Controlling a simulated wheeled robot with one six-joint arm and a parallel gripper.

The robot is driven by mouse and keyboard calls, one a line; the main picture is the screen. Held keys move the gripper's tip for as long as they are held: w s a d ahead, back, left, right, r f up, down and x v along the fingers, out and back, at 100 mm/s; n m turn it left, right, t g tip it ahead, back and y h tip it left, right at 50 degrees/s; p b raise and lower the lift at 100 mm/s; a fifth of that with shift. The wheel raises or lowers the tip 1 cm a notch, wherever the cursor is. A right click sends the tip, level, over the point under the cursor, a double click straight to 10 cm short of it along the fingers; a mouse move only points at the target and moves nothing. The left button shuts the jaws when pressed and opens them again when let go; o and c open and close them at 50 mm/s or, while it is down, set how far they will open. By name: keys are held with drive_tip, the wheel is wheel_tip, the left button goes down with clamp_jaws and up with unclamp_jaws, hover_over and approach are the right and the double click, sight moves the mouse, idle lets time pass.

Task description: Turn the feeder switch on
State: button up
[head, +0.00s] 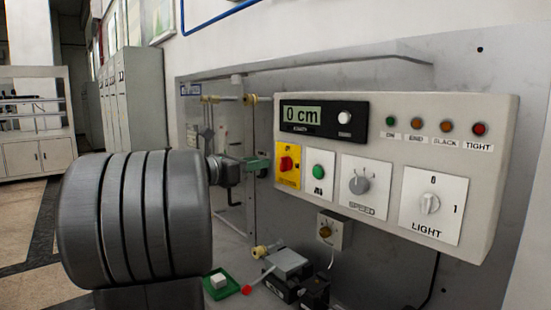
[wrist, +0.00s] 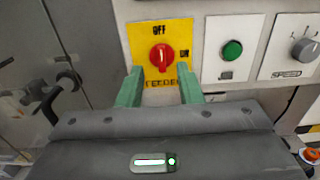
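The feeder switch is a red rotary knob (wrist: 161,57) on a yellow plate (wrist: 136,40) marked OFF at the top, ON at the right and FEEDER below. Its raised grip looks upright, in line with OFF. In the head view the red knob (head: 286,164) sits at the left end of the control panel. My gripper (wrist: 160,72) is open, its two green fingers apart just below and either side of the knob. Nothing is between them. In the head view my gripper (head: 262,166) is just left of the yellow plate; the exact gap to the knob is unclear.
A green button (wrist: 232,50) and a grey speed dial (wrist: 304,50) are right of the switch. The light switch (head: 430,204) is farther right. Below the panel are a small box with a knob (head: 325,231) and a green tray (head: 219,292). A thin vertical rod stands nearby.

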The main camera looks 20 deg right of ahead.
sight(281, 158)
drive_tip(key=x, duration=0.7)
clamp_jaws()
